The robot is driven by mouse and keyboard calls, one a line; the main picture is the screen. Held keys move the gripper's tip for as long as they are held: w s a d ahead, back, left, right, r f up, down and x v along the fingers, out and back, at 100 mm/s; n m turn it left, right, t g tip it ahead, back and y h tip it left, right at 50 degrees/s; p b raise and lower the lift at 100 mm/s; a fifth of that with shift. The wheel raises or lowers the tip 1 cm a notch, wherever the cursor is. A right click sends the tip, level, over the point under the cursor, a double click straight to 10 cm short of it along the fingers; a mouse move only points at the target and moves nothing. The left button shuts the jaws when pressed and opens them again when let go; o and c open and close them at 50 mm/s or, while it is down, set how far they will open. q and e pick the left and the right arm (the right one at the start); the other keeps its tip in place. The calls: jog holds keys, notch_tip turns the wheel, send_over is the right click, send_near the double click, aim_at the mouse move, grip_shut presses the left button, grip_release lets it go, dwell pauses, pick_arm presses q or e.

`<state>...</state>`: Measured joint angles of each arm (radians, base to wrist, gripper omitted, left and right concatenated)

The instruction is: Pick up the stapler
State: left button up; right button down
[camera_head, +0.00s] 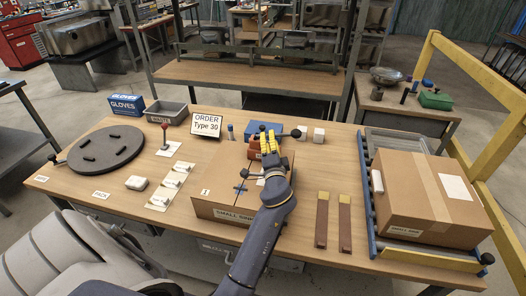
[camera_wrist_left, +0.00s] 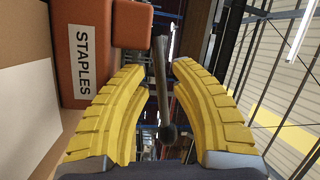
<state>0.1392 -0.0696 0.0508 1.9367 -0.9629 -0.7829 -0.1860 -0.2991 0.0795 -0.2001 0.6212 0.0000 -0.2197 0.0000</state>
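My left gripper (camera_head: 270,143) reaches over the back edge of the cardboard box (camera_head: 215,204) in the head view. In the left wrist view its yellow fingers (camera_wrist_left: 162,72) stand apart. A dark grey rod with a round knob (camera_wrist_left: 168,132) shows in the gap between them; I cannot tell whether it is part of the stapler or whether the fingers touch it. A red-brown box labelled STAPLES (camera_wrist_left: 85,62) is beside the left finger. I cannot clearly make out the stapler. My right gripper is not in view.
A blue bin (camera_head: 255,127) lies behind the gripper. The order sign (camera_head: 206,125) stands to its left. Two brown strips (camera_head: 345,222) lie right of the cardboard box. A large taped carton (camera_head: 425,195) sits at the right.

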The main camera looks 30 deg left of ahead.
pick_arm(q)
jog(key=shift+x, duration=1.25)
grip_shut()
